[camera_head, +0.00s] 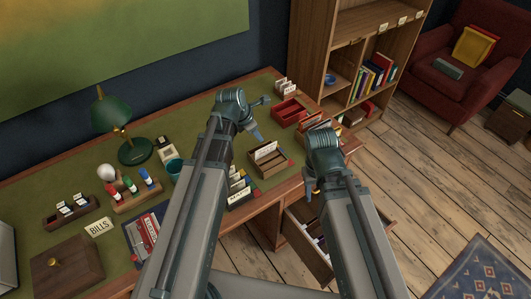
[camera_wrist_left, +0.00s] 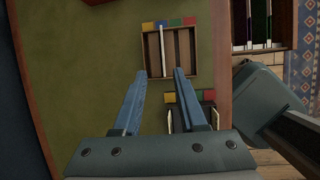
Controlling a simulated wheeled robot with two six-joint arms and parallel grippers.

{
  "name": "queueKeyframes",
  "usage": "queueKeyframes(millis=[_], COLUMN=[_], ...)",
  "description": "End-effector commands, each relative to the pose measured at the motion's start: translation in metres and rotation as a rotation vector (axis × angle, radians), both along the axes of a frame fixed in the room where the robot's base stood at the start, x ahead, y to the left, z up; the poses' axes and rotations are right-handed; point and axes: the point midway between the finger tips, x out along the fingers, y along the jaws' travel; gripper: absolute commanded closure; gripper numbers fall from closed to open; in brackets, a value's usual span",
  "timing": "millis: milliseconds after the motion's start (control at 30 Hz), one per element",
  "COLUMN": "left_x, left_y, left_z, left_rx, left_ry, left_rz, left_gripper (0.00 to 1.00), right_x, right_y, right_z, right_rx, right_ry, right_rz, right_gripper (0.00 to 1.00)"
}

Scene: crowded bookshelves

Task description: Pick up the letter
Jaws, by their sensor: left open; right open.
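A white letter (camera_head: 265,151) stands upright in a small wooden sorter (camera_head: 270,170) on the green desk. In the left wrist view the same kind of sorter (camera_wrist_left: 148,60) has yellow, blue, green and red tabs. A thin white letter edge (camera_wrist_left: 161,36) shows in one of its slots. My left gripper (camera_head: 259,117) is open above the desk, behind the sorter in the head view. Its two fingers (camera_wrist_left: 161,74) are apart at the sorter's near edge, with nothing between them. My right gripper (camera_head: 311,186) is open beside the desk's right edge, partly hidden by its own arm.
A second sorter with white cards (camera_head: 239,188) stands closer, partly behind my left arm. A red tray (camera_head: 289,112) lies at the back. A green lamp (camera_head: 112,118), stamps and a BILLS card (camera_head: 100,226) stand left. An open drawer (camera_head: 305,246) juts out below the desk.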

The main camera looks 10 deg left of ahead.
Motion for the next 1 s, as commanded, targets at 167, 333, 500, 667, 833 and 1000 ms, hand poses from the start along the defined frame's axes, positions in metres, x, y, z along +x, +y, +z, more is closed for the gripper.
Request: queueKeyframes(millis=[167, 333, 500, 667, 833, 1000], left_x=[0.006, 0.015, 0.023, 0.028, 0.028, 0.029], left_y=[-0.004, -0.008, -0.013, -0.016, -0.017, -0.019], left_z=[-0.021, -0.045, -0.068, -0.078, -0.077, -0.085], left_rx=[0.002, 0.002, 0.002, 0.002, 0.002, 0.002], left_ry=[0.000, 0.000, 0.000, 0.000, 0.000, 0.000], left_rz=[-0.003, -0.004, -0.003, -0.003, -0.003, -0.004], left_gripper=[0.59, 0.59, 0.59, 0.59, 0.59, 0.59], right_x=[0.000, 0.000, 0.000, 0.000, 0.000, 0.000], right_y=[0.000, 0.000, 0.000, 0.000, 0.000, 0.000], right_z=[-0.020, -0.045, -0.068, -0.078, -0.077, -0.085], right_rx=[0.000, 0.000, 0.000, 0.000, 0.000, 0.000], right_ry=[0.000, 0.000, 0.000, 0.000, 0.000, 0.000], right_rz=[0.000, 0.000, 0.000, 0.000, 0.000, 0.000], right_gripper=[0.56, 0.56, 0.56, 0.56, 0.56, 0.56])
